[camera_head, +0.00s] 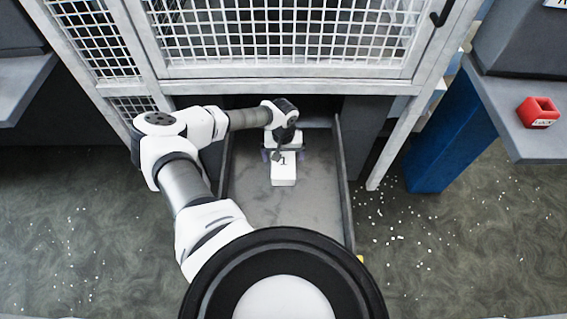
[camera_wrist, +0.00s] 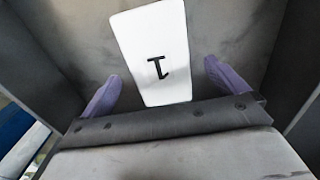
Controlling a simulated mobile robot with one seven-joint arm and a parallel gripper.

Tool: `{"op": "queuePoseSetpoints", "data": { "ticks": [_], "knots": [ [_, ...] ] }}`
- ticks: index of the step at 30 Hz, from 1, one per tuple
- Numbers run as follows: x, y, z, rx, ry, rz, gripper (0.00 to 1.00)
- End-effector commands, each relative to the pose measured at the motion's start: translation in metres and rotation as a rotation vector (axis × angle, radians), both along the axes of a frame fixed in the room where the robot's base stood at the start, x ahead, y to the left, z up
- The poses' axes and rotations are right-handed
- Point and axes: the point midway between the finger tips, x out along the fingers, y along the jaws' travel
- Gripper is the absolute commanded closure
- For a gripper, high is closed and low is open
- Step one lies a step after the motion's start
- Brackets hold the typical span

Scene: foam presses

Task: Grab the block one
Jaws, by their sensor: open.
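The block one is a white block (camera_head: 284,174) with a black "1" on it, lying on the grey floor of a tray below the mesh cage in the head view. It also shows in the wrist view (camera_wrist: 155,50), at the top middle. My gripper (camera_wrist: 160,90) has its two purple fingers spread apart, one on each side of the block's near end. The fingers look clear of the block's sides. In the head view my wrist hangs over the block's far end and partly hides it.
The tray (camera_head: 262,208) has raised side walls left and right of my gripper. A white-framed mesh cage (camera_head: 290,40) stands above its far end. A red part (camera_head: 538,112) sits on a grey ledge at right. White bits litter the floor.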

Motion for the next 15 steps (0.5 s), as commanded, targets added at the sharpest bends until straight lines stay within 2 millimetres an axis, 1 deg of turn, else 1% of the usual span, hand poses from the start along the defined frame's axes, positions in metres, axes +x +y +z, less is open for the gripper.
{"op": "queuePoseSetpoints", "data": {
  "ticks": [7, 10, 15],
  "knots": [
    [-0.001, -0.001, -0.031, -0.001, 0.001, 0.000, 0.02],
    [-0.001, -0.001, -0.036, 0.000, 0.001, -0.001, 0.02],
    [-0.001, -0.001, -0.037, 0.000, 0.000, -0.001, 0.02]
  ]
}}
